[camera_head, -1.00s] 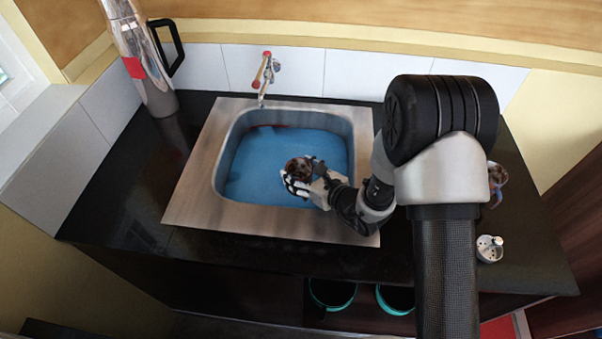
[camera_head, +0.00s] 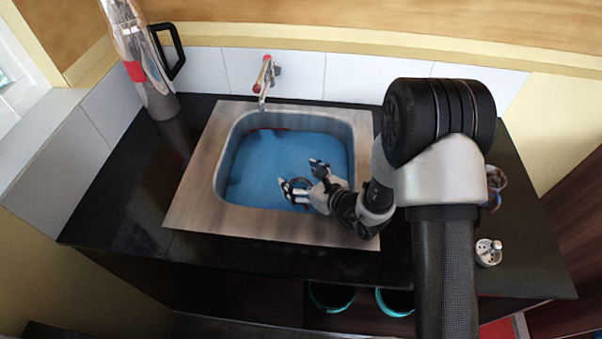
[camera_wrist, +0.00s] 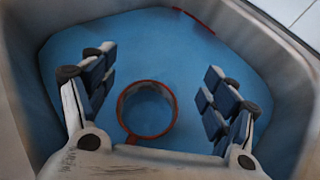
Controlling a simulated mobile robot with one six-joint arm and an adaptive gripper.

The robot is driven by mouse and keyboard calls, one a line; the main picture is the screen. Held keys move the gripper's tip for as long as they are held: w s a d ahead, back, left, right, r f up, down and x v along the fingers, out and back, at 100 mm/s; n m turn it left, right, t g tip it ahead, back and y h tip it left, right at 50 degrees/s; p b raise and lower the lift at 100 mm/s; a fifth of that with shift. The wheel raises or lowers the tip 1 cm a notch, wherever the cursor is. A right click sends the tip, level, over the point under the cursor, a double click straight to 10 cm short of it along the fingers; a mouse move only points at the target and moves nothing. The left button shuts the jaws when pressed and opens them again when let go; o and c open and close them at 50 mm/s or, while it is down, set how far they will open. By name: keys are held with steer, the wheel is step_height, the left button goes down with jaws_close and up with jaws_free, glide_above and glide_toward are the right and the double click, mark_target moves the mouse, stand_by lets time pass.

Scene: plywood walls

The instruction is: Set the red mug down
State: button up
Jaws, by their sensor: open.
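The red mug (camera_wrist: 147,110) stands on the blue floor of the sink (camera_wrist: 110,25), seen from above in the wrist view as a round red rim with a dark inside. Its handle points toward the bottom of that view. My gripper (camera_wrist: 160,65) is open, with its fingers spread on either side of the mug and gaps showing between. In the head view my gripper (camera_head: 302,176) is low inside the sink basin, near its front right. The mug is mostly hidden there by the fingers.
Steel sink walls surround my gripper, and a tap (camera_head: 264,76) stands at the back. A long red strip (camera_wrist: 193,19) lies near the far wall. A patterned cup (camera_head: 494,184) and a small white holder (camera_head: 488,252) stand on the right counter. The left counter is mostly clear.

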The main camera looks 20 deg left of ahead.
steer(key=p+v, duration=0.2)
steer(key=v, duration=1)
steer(key=shift+r, duration=0.3)
steer(key=shift+w+r, duration=0.1)
steer(key=s+a+r+n+g+y, duration=0.1)
steer(key=s+r+n+g, duration=0.3)
steer(key=s+r+n, duration=0.3)
steer(key=s+r+n+g, duration=0.3)
steer(key=s+r+n, duration=0.25)
steer(key=r, duration=0.35)
steer(key=s+d+r+n+t+h, duration=0.2)
steer(key=d+n+h, duration=0.4)
steer(key=d, duration=0.6)
steer(key=s+d+r+n+t+h, duration=0.2)
steer(key=s+d+r+n+h, duration=0.2)
steer(key=d, duration=0.8)
steer(key=shift+s+r+n+t+h, duration=0.45)
steer(key=shift+n+h, duration=0.5)
steer(key=shift+h, duration=0.25)
steer(key=shift+d, duration=0.1)
